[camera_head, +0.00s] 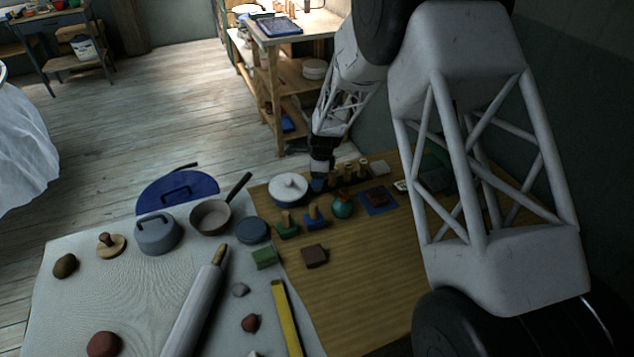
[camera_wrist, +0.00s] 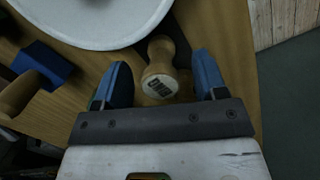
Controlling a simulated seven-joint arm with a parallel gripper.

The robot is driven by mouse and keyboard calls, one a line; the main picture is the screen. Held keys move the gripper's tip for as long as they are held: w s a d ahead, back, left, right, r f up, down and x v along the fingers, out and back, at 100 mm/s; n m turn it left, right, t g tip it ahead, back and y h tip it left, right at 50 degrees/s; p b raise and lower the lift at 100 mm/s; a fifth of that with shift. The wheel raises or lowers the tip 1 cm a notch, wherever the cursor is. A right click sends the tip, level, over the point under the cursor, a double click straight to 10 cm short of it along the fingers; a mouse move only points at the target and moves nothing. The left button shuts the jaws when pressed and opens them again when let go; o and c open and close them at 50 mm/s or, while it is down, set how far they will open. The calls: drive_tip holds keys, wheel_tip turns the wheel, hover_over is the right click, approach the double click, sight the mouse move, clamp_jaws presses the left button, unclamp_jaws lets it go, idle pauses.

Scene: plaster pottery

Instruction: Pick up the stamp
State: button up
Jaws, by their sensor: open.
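A wooden stamp (camera_wrist: 160,80) with a rounded end and a dark grid-like mark shows in the wrist view, between my gripper's blue fingers. My gripper (camera_wrist: 161,66) is open, with gaps visible on both sides of the stamp. I cannot tell how far below the fingertips it is. In the head view my gripper (camera_head: 318,184) is low over the far edge of the wooden board, beside a dark rack (camera_head: 336,182) with several wooden-handled pieces. The stamp between the fingers is hidden there by my gripper.
A blue-based stamp (camera_head: 315,217), a green-based stamp (camera_head: 287,226) and a teal round pot (camera_head: 342,206) stand nearer.

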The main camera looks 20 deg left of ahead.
drive_tip(key=shift+a+f, duration=0.1)
drive_tip(key=shift+f, duration=0.8)
drive_tip(key=c, duration=1)
